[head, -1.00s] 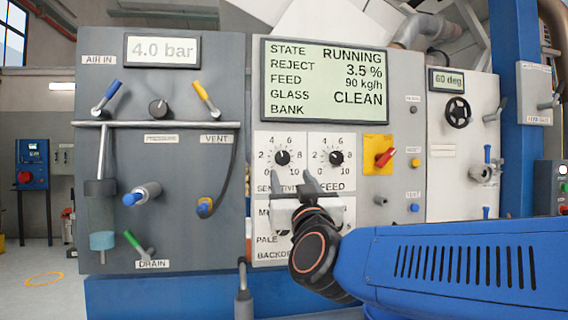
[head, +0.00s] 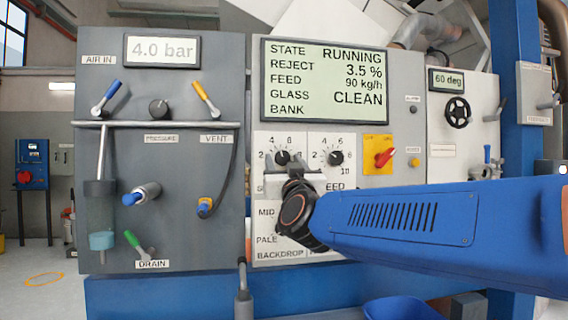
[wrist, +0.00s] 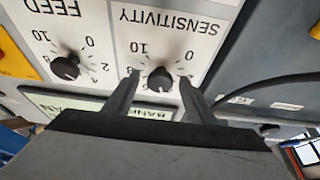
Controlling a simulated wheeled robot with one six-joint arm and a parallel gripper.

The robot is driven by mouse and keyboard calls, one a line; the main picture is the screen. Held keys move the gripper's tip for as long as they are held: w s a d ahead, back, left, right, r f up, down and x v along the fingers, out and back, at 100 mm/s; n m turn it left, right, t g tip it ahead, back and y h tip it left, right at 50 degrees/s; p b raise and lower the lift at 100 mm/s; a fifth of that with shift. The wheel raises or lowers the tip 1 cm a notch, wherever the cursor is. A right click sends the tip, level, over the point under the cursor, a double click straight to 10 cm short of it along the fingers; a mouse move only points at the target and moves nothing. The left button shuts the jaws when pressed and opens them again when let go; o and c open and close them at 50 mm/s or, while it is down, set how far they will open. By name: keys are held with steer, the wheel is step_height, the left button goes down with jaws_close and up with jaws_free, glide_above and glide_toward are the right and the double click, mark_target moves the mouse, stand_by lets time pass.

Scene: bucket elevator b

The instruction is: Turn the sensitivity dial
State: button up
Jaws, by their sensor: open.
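The sensitivity dial (head: 282,157) is a small black knob on a white scale plate, left of the feed dial (head: 336,157). In the wrist view, which is upside down, the sensitivity dial (wrist: 160,79) lies between my two dark fingers. My gripper (head: 285,172) is just below and in front of the dial in the head view and covers its label and lower scale. In the wrist view my gripper (wrist: 158,82) is open, one finger on each side of the knob. I cannot tell whether the fingers touch it.
The feed dial (wrist: 65,68) is close beside one finger. A red switch (head: 384,157) on a yellow plate is further right. A display (head: 325,82) above reads RUNNING, reject 3.5 %, CLEAN. A hose (head: 236,175) and valves are on the left panel.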

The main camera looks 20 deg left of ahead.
steer(key=c, duration=1)
steer(key=shift+s+a+m+t+h, duration=0.1)
steer(key=shift+m+t+h, duration=0.4)
steer(key=shift+m, duration=1.2)
steer(key=o, duration=1)
steer(key=v, duration=1.7)
steer(key=shift+s+r, duration=0.35)
steer(key=shift+w, duration=0.1)
